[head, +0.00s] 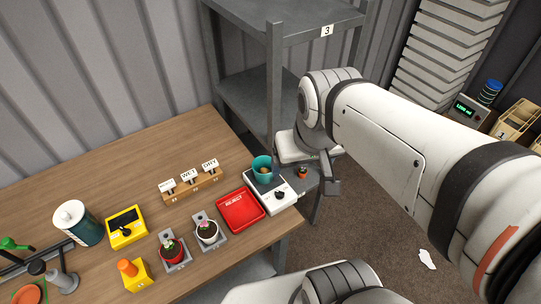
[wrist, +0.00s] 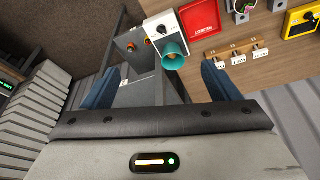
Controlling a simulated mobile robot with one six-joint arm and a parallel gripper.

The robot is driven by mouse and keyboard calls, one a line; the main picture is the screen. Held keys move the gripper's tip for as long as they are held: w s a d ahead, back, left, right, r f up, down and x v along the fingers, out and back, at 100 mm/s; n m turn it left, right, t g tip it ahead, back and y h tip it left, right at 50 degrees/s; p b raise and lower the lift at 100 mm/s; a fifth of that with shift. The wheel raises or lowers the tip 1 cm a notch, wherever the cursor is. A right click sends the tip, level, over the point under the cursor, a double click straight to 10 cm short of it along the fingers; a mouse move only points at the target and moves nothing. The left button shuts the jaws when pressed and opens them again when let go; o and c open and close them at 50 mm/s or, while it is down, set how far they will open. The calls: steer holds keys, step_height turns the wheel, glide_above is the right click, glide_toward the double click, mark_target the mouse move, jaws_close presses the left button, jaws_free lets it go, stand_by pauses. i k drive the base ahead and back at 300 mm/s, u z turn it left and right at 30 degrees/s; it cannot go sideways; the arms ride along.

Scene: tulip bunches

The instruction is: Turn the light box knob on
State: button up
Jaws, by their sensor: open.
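A white box (head: 272,204) with a black knob (head: 280,195) on its face stands at the right end of the wooden table; it looks like the light box. In the wrist view the white box (wrist: 157,24), the knob (wrist: 162,31) and the cup (wrist: 172,53) are ahead, beyond the fingertips. My gripper (wrist: 162,82) is open and empty, its two blue fingers wide apart. In the head view it is right of the box, not touching it. The knob's exact setting is too small to read.
A red tray (head: 240,210) lies left of the box. A grey shelf unit (head: 274,85) stands behind.

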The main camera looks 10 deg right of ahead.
mark_target(279, 195)
steer(key=z, duration=0.05)
steer(key=k, duration=0.6)
steer(key=u, duration=2.75)
steer(key=k, duration=1.15)
steer(key=z, duration=1.45)
steer(key=i, duration=1)
steer(key=z, duration=0.05)
